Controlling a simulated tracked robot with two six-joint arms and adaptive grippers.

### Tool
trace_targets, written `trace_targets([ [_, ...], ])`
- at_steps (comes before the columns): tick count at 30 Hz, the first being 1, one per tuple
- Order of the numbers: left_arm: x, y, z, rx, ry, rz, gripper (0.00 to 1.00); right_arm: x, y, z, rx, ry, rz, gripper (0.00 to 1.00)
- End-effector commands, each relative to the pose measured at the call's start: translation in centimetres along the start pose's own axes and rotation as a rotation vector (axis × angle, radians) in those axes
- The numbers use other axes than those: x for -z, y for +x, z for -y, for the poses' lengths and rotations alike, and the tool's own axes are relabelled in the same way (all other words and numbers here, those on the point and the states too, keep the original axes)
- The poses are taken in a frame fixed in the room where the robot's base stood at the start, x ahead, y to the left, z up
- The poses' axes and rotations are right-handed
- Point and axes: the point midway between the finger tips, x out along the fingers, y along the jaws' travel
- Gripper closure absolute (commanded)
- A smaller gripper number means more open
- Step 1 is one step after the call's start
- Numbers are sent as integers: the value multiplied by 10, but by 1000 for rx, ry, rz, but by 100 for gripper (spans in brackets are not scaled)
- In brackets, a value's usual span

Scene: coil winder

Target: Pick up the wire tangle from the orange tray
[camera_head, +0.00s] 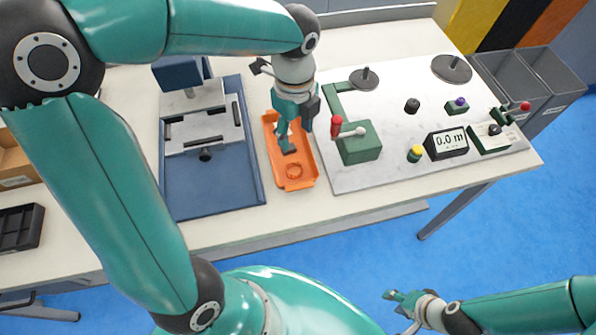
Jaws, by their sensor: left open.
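The orange tray (309,178) lies on the table between the blue fixture and the metal winder plate. A small round orange shape (293,171) is in its near end; it looks like the wire tangle, but its colour blends with the tray. My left gripper (289,140) points down over the middle and far part of the tray, just beyond the round shape. It is open and hides part of the tray floor. My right gripper (398,307) is at the bottom right, in front of the table over the blue floor. Its fingers look apart and empty.
A blue fixture (215,185) stands left of the tray. Grey bins (553,75) stand at the right. The table's front strip is clear.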

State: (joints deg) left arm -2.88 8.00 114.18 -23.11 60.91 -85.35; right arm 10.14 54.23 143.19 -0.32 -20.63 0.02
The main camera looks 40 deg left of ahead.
Motion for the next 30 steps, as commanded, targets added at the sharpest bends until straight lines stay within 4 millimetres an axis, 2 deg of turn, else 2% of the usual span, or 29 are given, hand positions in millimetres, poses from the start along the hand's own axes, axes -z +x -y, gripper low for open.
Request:
trace_targets([
  [3, -2, 29, -4, -8, -9, -2, 45, 0, 2, -1, 0, -1, 0, 60],
  [9, -3, 66, -4, -5, -12, -1, 45, 0, 5, -2, 0, -1, 0, 60],
  [19, -2, 90, -5, -4, -13, -1, 45, 0, 5, -2, 0, -1, 0, 60],
  [27, 1, 127, -7, -5, -15, -1, 45, 0, 6, -2, 0, 0, 0, 60],
  [30, 1, 133, -7, -2, -13, -1, 45, 0, 7, -2, 0, 0, 0, 60],
])
